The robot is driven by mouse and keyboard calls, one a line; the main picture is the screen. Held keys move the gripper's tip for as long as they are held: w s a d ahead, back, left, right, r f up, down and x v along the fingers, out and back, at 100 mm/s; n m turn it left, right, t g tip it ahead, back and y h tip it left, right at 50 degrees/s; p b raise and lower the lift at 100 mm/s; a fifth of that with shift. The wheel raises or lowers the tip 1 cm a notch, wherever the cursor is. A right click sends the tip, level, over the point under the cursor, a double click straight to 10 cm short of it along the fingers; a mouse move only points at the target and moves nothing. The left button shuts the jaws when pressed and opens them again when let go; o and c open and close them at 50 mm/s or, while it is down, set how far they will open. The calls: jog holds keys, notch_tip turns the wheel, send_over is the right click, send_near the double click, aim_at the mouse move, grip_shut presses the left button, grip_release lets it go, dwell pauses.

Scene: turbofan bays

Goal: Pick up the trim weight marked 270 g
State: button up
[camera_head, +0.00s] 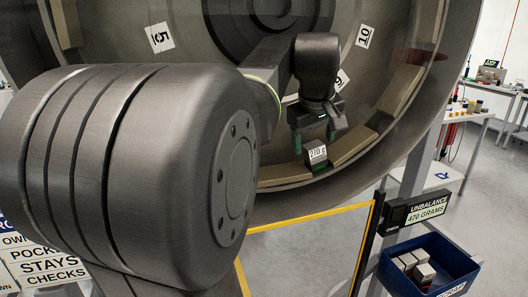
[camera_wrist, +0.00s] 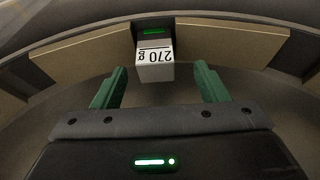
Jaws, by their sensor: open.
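The trim weight marked 270 g (camera_head: 317,153) is a small block with a white label, sitting in a gap in the inner ring of the large round casing. In the wrist view the weight (camera_wrist: 155,58) is grey with an upside-down label, top centre, ahead of the fingers and slightly left of their middle. My gripper (camera_head: 313,142) has green fingertips and is open just above and to the left of the weight. In the wrist view my gripper (camera_wrist: 160,85) shows its two fingers spread apart with nothing between them. The weight appears apart from both fingers.
Tan blocks (camera_wrist: 85,52) line the ring on both sides of the weight. A display (camera_head: 427,210) reads UNBALANCE 470 GRAMS. A blue bin (camera_head: 415,282) below it holds several small blocks. A yellow-edged frame (camera_head: 310,215) stands in front of the casing. Benches (camera_head: 470,113) stand behind at right.

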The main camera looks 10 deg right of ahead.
aim_at(314, 145)
jog(key=shift+w+d, duration=0.3)
jog(key=shift+w, duration=0.3)
jog(key=x, duration=0.5)
jog(key=shift+s+a+p, duration=0.1)
jog(key=shift+p, duration=0.25)
jog(key=c, duration=1.2)
jog(key=shift+c, duration=0.2)
jog(key=shift+r, duration=0.1)
